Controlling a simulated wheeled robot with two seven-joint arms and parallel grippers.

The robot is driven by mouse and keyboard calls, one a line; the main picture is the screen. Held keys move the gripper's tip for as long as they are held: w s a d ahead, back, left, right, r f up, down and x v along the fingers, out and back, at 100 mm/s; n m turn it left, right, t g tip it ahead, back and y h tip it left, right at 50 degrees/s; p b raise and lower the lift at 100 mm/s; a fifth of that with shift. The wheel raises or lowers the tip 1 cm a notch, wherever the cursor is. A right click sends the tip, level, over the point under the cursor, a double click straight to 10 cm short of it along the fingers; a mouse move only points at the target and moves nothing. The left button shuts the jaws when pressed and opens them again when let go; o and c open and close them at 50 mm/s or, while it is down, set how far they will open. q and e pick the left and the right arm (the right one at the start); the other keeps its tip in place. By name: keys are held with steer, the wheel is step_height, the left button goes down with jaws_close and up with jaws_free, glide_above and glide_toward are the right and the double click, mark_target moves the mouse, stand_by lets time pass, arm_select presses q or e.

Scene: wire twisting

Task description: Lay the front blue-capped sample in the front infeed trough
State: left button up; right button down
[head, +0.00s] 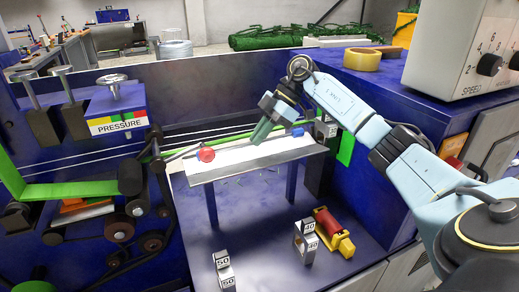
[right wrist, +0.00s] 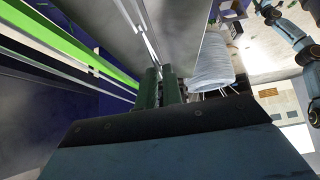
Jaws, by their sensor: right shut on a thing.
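The blue-capped sample shows by its blue cap (head: 298,131) at the right. A red round end (head: 206,154) lies in line with it to the left; the thin part between them hardly shows against the pale trough. The long trough (head: 228,171) stands on legs in the middle of the head view. My right gripper (head: 256,141) points down over the trough's middle and is shut on the sample between those two ends. I cannot tell whether the sample touches the trough. In the right wrist view the green fingers (right wrist: 159,85) are close together. My left gripper is out of view.
Below the trough are number-marked blocks (head: 224,270) and a red and yellow piece (head: 334,231). Rollers with a green belt (head: 70,189) and the PRESSURE box (head: 117,112) stand left. A tape roll (head: 372,58) and SPEED box (head: 458,45) are right.

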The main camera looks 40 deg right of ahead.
mark_target(259, 157)
step_height(259, 157, down, 4)
steer(key=shift+r+b, duration=0.1)
steer(key=shift+b, duration=0.3)
steer(key=c, duration=1.8)
jaws_free()
steer(key=shift+c, duration=0.2)
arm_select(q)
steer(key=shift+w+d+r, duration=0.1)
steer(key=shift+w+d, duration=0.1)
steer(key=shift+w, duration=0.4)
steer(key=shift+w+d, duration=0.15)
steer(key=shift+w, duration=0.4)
arm_select(e)
steer(key=shift+r, duration=0.1)
